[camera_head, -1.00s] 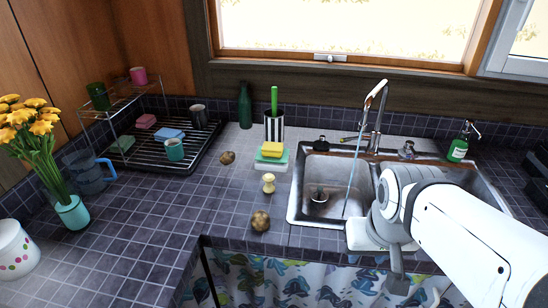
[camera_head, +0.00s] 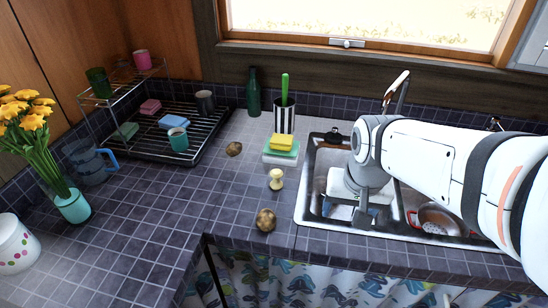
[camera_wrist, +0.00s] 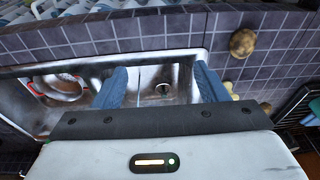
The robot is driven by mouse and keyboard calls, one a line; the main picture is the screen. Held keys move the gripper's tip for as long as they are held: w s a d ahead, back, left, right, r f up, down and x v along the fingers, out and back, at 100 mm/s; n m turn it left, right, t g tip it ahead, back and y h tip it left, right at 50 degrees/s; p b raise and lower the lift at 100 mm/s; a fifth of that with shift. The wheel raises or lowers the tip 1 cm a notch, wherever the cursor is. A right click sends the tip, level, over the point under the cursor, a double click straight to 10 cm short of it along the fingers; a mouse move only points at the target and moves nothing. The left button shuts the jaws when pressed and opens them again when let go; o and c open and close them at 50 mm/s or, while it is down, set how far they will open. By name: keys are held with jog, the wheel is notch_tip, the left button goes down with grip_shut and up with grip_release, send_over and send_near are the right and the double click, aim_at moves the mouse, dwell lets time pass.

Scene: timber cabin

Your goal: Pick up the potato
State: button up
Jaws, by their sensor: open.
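One brown potato (camera_head: 265,220) lies on the dark tiled counter near its front edge, left of the sink. A second brown potato (camera_head: 234,149) lies farther back, close to the dish rack. In the wrist view the nearer potato (camera_wrist: 242,42) is at the upper right, and a smaller brown lump (camera_wrist: 266,107) at the right looks like the other one. My gripper (camera_wrist: 162,85) is open and empty, its blue-grey fingers over the sink basin. In the head view my gripper (camera_head: 362,213) is right of both potatoes and apart from them.
A pale yellow knobbed object (camera_head: 276,180) stands between the potatoes and the sink (camera_head: 308,205). Sponges (camera_head: 281,143), a striped holder (camera_head: 284,118) and a green bottle (camera_head: 254,95) stand behind. A dish rack (camera_head: 190,150) is at left. A red-handled colander (camera_head: 440,216) sits in the sink.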

jog(key=shift+o, duration=0.7)
jog(key=w+a+f+m+g+p, duration=0.1)
jog(key=w+a+f+m, duration=0.1)
jog(key=w+a, duration=0.5)
jog(key=shift+a+f+p, duration=0.15)
jog(key=shift+a+p, duration=0.2)
jog(key=shift+a, duration=0.65)
jog(key=m+g+p, duration=0.1)
jog(key=m, duration=0.1)
send_over(266, 215)
jog(key=w+d, duration=0.1)
notch_tip(266, 215, down, 4)
jog(key=shift+a+f, duration=0.2)
jog(key=shift+f, duration=0.1)
jog(key=f, duration=0.2)
jog(key=f+p, duration=0.1)
jog(key=f, duration=0.2)
jog(key=s+f, duration=0.1)
jog(key=f, duration=0.1)
jog(key=shift+a+f+p, duration=0.25)
jog(key=shift+f+p, duration=0.05)
jog(key=shift+c, duration=0.2)
jog(key=c, duration=1.1)
